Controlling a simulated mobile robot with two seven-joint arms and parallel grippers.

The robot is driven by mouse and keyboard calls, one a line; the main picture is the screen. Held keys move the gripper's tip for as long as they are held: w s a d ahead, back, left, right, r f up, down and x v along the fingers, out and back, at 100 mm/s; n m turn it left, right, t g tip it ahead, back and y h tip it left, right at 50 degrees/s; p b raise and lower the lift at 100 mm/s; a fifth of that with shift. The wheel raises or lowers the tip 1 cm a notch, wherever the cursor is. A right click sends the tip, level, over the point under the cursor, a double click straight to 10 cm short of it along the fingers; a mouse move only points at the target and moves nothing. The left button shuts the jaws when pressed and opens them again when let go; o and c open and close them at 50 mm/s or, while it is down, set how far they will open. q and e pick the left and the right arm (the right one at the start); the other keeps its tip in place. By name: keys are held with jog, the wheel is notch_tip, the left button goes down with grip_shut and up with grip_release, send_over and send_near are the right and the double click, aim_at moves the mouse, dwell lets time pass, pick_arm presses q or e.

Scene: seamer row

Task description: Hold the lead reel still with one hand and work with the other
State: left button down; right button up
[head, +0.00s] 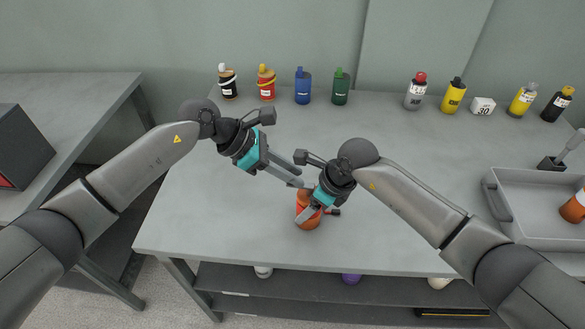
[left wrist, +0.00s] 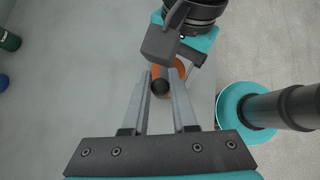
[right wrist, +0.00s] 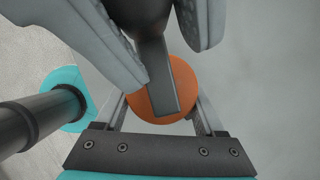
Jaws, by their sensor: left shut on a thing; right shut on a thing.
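The lead reel (head: 308,215) is a small orange round body near the front middle of the table. My right gripper (head: 311,210) is shut around the orange body, which shows as a disc (right wrist: 150,95) between its fingers in the right wrist view. My left gripper (head: 298,182) reaches down from the upper left, just above the reel. In the left wrist view its fingertips are shut on a small round black knob (left wrist: 160,87), with orange behind it. My right gripper hides much of the reel in the head view. A dark stub shows at its right side.
Several bottles stand along the back edge, including a blue one (head: 303,86) and a yellow one (head: 453,96), with a white "30" block (head: 483,106). A grey tray (head: 505,225) holding an orange item is at right. The table's left part is clear.

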aim_at(306, 186)
pick_arm(q)
jog(key=s+n+t+y, duration=0.1)
jog(key=n, duration=0.1)
jog(key=s+n+t+y, duration=0.1)
jog(key=n+t, duration=0.1)
jog(key=n, duration=0.1)
jog(key=s+d+n+t+y, duration=0.1)
jog(key=n+t, duration=0.1)
jog(key=n, duration=0.1)
jog(key=shift+s+d+n+t+y, duration=0.2)
jog(key=shift+n+t+y, duration=0.4)
jog(key=shift+n, duration=0.3)
jog(key=shift+a, duration=0.1)
jog(key=c, duration=0.7)
grip_release()
jog(key=shift+s+r, duration=0.1)
jog(key=shift+v, duration=3.85)
